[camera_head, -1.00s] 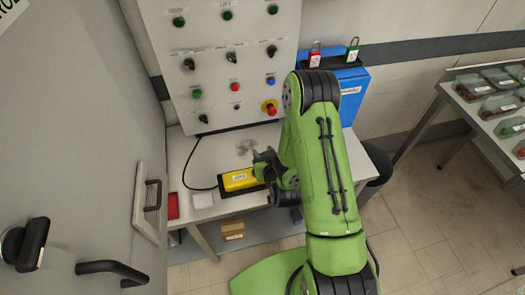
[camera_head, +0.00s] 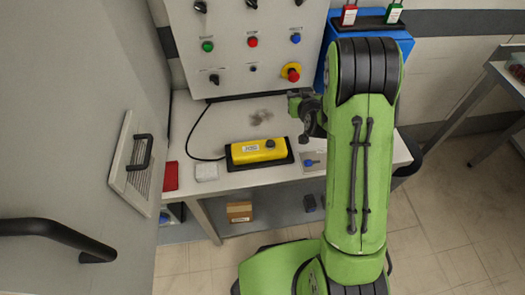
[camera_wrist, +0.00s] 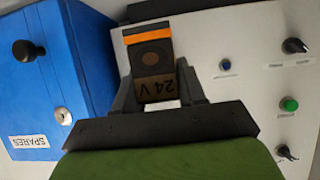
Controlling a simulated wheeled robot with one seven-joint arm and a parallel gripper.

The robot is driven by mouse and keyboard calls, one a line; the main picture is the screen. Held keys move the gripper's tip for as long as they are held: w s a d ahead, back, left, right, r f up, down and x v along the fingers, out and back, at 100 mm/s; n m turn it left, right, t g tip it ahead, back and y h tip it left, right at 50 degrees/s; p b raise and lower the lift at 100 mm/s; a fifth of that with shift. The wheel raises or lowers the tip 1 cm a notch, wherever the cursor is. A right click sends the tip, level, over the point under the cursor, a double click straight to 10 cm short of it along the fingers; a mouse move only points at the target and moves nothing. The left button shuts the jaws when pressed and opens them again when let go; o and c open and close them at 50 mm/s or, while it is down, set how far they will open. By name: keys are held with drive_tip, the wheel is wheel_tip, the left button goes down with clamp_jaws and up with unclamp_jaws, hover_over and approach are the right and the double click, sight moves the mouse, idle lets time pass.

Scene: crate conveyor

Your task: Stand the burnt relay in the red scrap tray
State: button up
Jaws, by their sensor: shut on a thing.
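My gripper (camera_wrist: 157,88) is shut on a small relay (camera_wrist: 152,52) in the wrist view. The relay is a dark block with an orange stripe at its far end, a round brownish mark and a brown "24V" label, upside down in the picture. In the head view my gripper (camera_head: 300,103) is at the back of the white bench, under the control panel; the relay cannot be made out there. The red scrap tray (camera_head: 170,177) is at the bench's left front corner, well left of my gripper. No contents show in it.
A white tray (camera_head: 206,172) stands beside the red one. A yellow control box (camera_head: 258,151) on a black base lies mid-bench, with a cable to its left. A blue spares box (camera_head: 398,45) stands at the back right. A grey cabinet door (camera_head: 100,80) is at left.

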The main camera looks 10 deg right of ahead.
drive_tip(key=f+b, duration=0.1)
drive_tip(key=f, duration=0.2)
drive_tip(key=f+b, duration=0.1)
drive_tip(key=f, duration=0.2)
drive_tip(key=f+b, duration=0.2)
drive_tip(key=f, duration=0.1)
drive_tip(key=shift+w+d+f, duration=0.2)
drive_tip(key=shift+w+f, duration=0.15)
drive_tip(key=shift+f, duration=0.05)
drive_tip(key=shift+r, duration=0.15)
drive_tip(key=o, duration=0.6)
drive_tip(key=shift+f, duration=0.2)
drive_tip(key=o, duration=0.5)
drive_tip(key=shift+c, duration=0.2)
drive_tip(key=shift+r, duration=0.15)
